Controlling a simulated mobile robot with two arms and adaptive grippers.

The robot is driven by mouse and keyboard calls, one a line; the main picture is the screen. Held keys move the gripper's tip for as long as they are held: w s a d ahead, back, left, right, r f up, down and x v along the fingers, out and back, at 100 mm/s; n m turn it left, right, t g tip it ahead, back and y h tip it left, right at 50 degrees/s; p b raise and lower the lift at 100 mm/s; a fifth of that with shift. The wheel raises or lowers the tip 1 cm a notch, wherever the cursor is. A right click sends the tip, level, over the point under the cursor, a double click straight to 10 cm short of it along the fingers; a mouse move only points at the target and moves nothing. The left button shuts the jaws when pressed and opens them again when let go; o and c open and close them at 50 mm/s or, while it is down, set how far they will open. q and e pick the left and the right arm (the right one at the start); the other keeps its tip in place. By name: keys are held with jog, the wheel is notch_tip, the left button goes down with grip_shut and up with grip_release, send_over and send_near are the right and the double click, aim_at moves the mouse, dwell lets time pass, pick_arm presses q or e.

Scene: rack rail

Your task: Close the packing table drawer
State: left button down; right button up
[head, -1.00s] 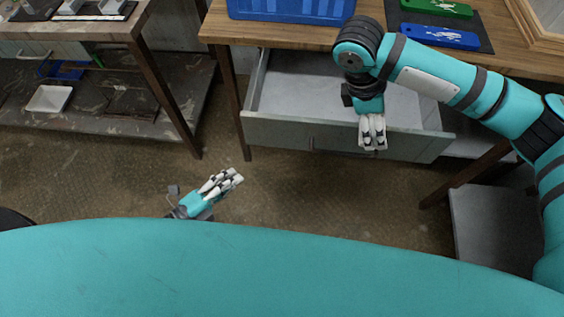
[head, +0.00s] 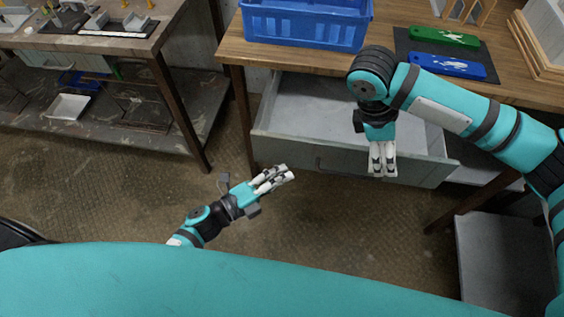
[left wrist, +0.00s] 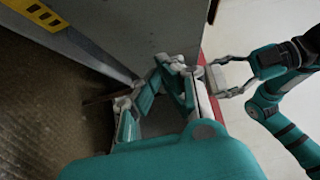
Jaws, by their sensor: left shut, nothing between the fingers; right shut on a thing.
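The packing table (head: 300,55) has a grey drawer (head: 300,152) pulled out below its top, and the drawer looks empty where I can see inside. The drawer handle (head: 320,164) runs along the front, its right part hidden by my right gripper. My right gripper (head: 382,170) reaches down over the drawer front and is shut at the handle; it also shows in the left wrist view (left wrist: 228,78). My left gripper (head: 288,172) is shut and empty, in front of the drawer's left part and apart from it. Its fingers show in the left wrist view (left wrist: 172,72).
A blue crate (head: 305,22), a green piece (head: 443,37) and a blue piece (head: 447,65) on a dark mat lie on the tabletop. A second table (head: 100,40) with a lower shelf stands at the left. Bare floor lies between it and the drawer.

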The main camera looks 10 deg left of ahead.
pick_arm(q)
jog(key=shift+w+a, duration=0.2)
jog(key=shift+w, duration=1.3)
pick_arm(e)
jog(key=shift+r, duration=0.2)
